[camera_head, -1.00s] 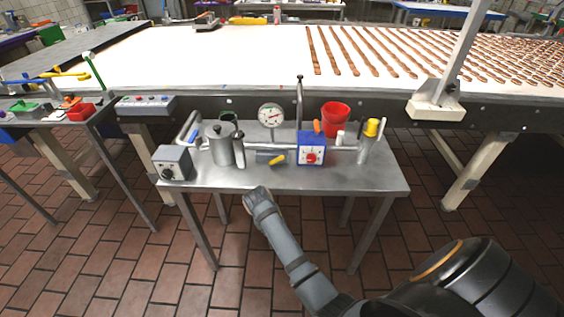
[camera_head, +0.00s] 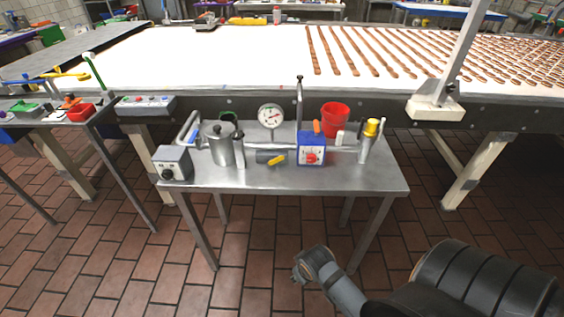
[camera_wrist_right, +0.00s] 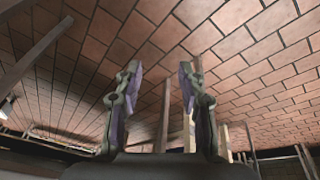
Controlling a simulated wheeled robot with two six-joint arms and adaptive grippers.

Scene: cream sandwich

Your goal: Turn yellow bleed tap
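The yellow bleed tap (camera_head: 277,160) is a small yellow lever on a grey horizontal cylinder, low on the steel bench (camera_head: 340,180). It points up and to the right in the head view. A pressure gauge (camera_head: 271,116) stands behind it and a blue box with a red knob (camera_head: 311,150) sits to its right. My right arm's end (camera_head: 310,264) is in front of and below the bench, well apart from the tap. In the right wrist view my right gripper (camera_wrist_right: 160,75) is open and empty, with brick floor between its fingers. My left gripper is not in view.
A metal jug (camera_head: 220,145) and a grey box with a black knob (camera_head: 172,163) stand left of the tap. A red cup (camera_head: 335,119) and a yellow-topped cylinder (camera_head: 368,142) stand to the right. The bench front is bare.

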